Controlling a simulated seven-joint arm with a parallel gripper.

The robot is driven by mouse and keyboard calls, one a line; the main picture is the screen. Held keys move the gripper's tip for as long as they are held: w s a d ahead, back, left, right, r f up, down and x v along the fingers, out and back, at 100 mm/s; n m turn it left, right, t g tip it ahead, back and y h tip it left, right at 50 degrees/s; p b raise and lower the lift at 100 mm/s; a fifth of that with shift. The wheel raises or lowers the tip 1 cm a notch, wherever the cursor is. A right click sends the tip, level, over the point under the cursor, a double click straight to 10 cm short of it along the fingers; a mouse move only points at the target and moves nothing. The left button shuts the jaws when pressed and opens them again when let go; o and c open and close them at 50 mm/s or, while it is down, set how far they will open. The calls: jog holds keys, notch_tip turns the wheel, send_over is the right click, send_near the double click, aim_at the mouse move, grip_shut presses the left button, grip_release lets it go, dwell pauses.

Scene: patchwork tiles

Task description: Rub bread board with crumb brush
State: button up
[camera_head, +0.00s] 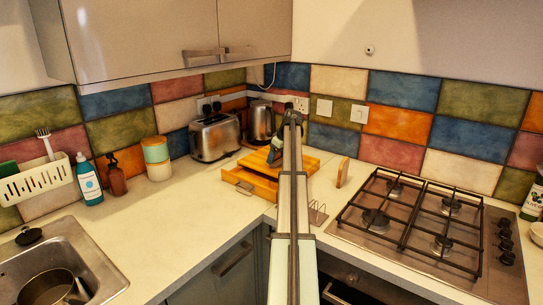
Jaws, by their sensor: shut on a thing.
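The wooden bread board (262,184) lies on the counter near the inner corner, with a raised slab and a lower, drawer-like front part. My arm reaches over it from the bottom middle and covers part of its right side. My gripper (275,157) is low over the board's top, small in view and partly hidden by my arm. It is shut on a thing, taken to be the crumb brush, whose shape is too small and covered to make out. I cannot tell whether it touches the board.
A toaster (215,137) and kettle (261,122) stand behind the board. A small wooden block (343,172) and a wire rack (318,213) are to its right, before the gas hob (415,225). Counter (185,205) left of the board is clear.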

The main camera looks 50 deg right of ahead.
jog(key=shift+s, duration=1.95)
jog(key=shift+w+d, duration=0.15)
jog(key=shift+d, duration=0.75)
jog(key=shift+w+a, duration=0.1)
jog(key=shift+w, duration=5.95)
jog(key=shift+d, duration=0.85)
jog(key=shift+s+a, duration=0.2)
jog(key=shift+s, duration=6.05)
jog(key=shift+w+d, duration=0.15)
jog(key=shift+d, duration=0.8)
jog(key=shift+w+a, duration=0.15)
jog(key=shift+w, duration=6)
notch_tip(320, 180, up, 8)
jog(key=shift+s, duration=0.15)
